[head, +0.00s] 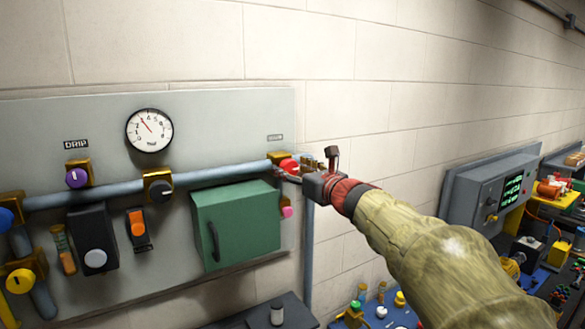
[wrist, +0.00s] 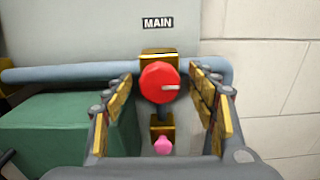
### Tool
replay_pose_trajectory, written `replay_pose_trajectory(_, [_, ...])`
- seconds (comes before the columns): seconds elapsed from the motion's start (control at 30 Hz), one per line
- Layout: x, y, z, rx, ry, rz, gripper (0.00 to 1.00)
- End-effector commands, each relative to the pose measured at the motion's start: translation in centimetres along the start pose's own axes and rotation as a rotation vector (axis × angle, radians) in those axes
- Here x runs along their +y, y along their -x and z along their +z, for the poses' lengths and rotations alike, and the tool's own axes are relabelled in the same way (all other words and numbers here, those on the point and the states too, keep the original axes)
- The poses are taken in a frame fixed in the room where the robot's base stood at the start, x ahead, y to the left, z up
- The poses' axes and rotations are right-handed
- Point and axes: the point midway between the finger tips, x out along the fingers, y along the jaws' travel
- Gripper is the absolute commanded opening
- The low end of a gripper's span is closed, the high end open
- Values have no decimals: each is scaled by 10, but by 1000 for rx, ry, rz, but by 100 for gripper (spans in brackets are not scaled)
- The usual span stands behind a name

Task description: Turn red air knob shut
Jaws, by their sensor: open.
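The red knob (wrist: 160,84) sits on a brass valve body on the blue-grey pipe, below a label reading MAIN. Its white pointer line points to the right in the wrist view. In the head view the red knob (head: 289,165) is at the right end of the panel, partly hidden by my gripper (head: 298,172). My gripper (wrist: 161,115) is open in the wrist view, with its fingers left and right of the knob. The knob appears between them with a visible gap on each side. I cannot tell how deep the fingers reach around it.
A pink knob (wrist: 163,145) is just below the red one. A green box (head: 237,224) projects from the panel at left. The dial gauge (head: 149,130), purple knob (head: 76,178) and black knob (head: 160,190) are farther left. Bare wall lies to the right.

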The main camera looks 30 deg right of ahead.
Motion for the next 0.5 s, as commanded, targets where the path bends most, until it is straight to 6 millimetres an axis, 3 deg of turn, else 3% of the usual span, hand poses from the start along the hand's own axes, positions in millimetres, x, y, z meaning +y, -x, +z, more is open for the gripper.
replay_pose_trajectory(0.23, [0,-1,0,0,0,0,57])
replay_pose_trajectory(0.5, [0,0,0,0,0,0,42])
